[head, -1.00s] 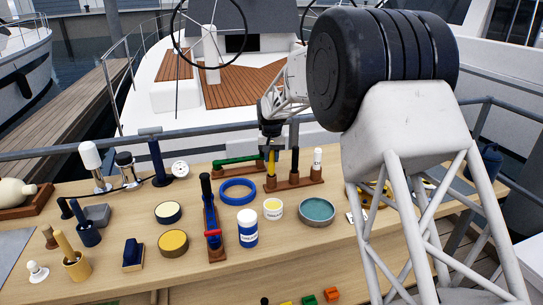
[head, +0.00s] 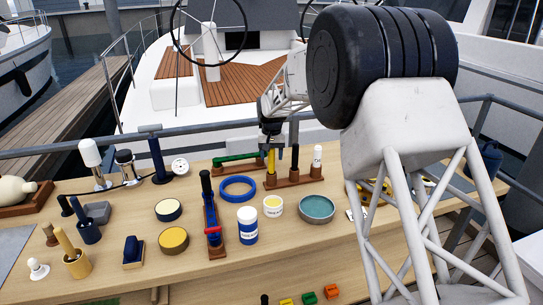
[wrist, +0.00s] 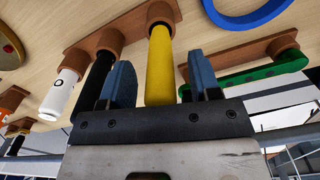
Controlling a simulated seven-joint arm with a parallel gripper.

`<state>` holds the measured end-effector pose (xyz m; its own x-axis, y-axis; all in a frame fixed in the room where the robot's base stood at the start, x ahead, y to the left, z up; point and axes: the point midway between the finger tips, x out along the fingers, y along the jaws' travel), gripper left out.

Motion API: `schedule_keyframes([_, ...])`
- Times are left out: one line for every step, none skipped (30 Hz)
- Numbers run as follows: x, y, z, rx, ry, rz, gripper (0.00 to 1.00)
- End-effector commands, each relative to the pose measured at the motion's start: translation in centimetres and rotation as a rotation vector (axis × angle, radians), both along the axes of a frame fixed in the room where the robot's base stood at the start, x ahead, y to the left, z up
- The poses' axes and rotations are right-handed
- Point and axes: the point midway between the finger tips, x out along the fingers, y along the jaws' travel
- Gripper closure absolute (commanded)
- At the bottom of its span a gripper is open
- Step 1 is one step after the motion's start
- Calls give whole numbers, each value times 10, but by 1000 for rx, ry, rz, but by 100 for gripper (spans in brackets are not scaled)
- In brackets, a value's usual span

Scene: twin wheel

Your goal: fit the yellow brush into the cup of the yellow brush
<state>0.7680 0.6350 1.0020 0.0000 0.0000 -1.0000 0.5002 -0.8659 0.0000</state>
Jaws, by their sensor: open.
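The yellow brush (head: 271,162) stands upright on the brown wooden rack (head: 300,182) at the back of the bench. In the wrist view the brush (wrist: 160,65) shows as a yellow handle with its end in a round brown cup (wrist: 164,12). How deep it sits is hidden. My gripper (head: 273,148) is above the rack at the brush's upper part. In the wrist view its two blue fingers (wrist: 160,80) are open, one on each side of the handle, with gaps. A black handle (wrist: 97,80) is close beside one finger.
A white cylinder (head: 317,158) stands at the rack's right end. A green-handled tool (head: 235,159) lies just left of the rack. A blue ring (head: 238,188), a white jar (head: 273,206) and a teal tin (head: 317,208) stand in front. Several other tools fill the left.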

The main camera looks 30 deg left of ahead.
Motion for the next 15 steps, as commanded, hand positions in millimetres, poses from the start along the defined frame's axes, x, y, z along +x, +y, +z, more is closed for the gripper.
schedule_keyframes([0,0,4,1,-1,0,43])
schedule_keyframes([0,0,6,1,-2,0,43])
schedule_keyframes([0,0,9,1,-2,0,43])
schedule_keyframes([0,0,12,1,-2,0,43])
schedule_keyframes([0,0,15,1,-2,0,43])
schedule_keyframes([0,0,20,1,-2,0,43])
schedule_keyframes([0,0,24,1,-2,0,43])
schedule_keyframes([0,0,28,2,-3,0,43])
schedule_keyframes([0,0,33,2,-2,0,43])
schedule_keyframes([0,0,37,2,-2,0,43])
schedule_keyframes([0,0,41,2,-2,0,43])
schedule_keyframes([0,0,46,1,-2,0,43])
schedule_keyframes([0,0,50,1,-2,0,43])
schedule_keyframes([0,0,53,1,-2,0,43])
schedule_keyframes([0,0,57,1,-2,0,43])
